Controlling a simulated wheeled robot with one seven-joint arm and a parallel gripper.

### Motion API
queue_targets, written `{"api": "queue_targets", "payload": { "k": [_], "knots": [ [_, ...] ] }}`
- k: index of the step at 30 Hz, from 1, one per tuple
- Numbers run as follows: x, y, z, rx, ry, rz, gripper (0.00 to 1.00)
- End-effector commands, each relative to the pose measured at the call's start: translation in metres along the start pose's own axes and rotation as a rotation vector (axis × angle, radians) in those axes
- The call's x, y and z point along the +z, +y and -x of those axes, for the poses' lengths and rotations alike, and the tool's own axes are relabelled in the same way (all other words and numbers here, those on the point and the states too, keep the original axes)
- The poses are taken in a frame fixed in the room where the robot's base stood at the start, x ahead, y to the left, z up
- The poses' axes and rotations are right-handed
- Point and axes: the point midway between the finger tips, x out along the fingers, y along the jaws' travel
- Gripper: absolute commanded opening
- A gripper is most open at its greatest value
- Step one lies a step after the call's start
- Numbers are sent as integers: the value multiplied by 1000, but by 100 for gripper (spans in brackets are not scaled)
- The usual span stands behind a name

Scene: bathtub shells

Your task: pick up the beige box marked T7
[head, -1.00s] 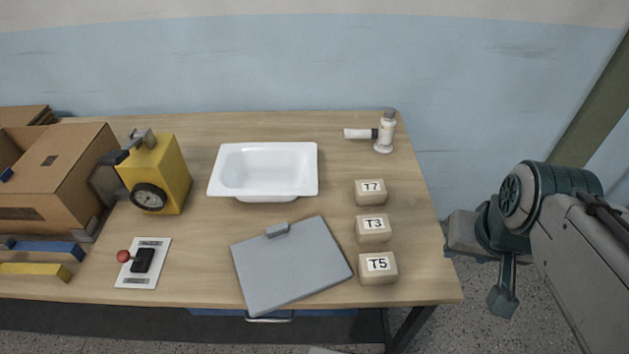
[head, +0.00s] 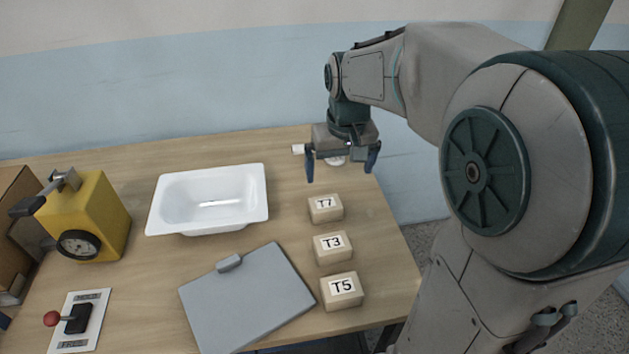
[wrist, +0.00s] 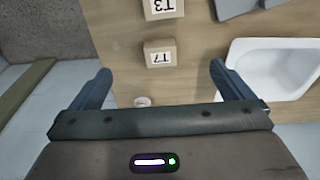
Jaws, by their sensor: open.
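The beige box marked T7 (head: 325,208) sits on the wooden table, at the back of a row of three boxes near the table's right side. In the wrist view the T7 box (wrist: 160,54) appears upside down, beyond the fingertips and between their lines. My gripper (head: 341,177) is open and empty, above the table and a little behind and above the T7 box. In the wrist view my gripper's two blue fingers (wrist: 161,72) are spread wide apart. They are not touching the box.
Boxes T3 (head: 332,247) and T5 (head: 342,291) stand in front of T7. A white tub shell (head: 166,212) lies to the left, with a grey panel (head: 245,305) in front of it. A white object (head: 298,149) is partly hidden behind my gripper. A yellow gauge device (head: 97,220) stands further left.

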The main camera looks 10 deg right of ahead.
Motion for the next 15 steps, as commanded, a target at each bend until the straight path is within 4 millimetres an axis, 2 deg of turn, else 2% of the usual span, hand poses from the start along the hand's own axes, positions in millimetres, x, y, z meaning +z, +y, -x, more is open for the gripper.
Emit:
{"api": "queue_targets", "payload": {
  "k": [1,6,12,15],
  "knots": [
    [-16,1,-18,-1,-23,2,100],
    [-60,5,-62,-2,-83,9,100],
    [-92,8,-101,-3,-129,17,100],
    [-100,8,-112,-4,-141,20,100]
  ]
}}
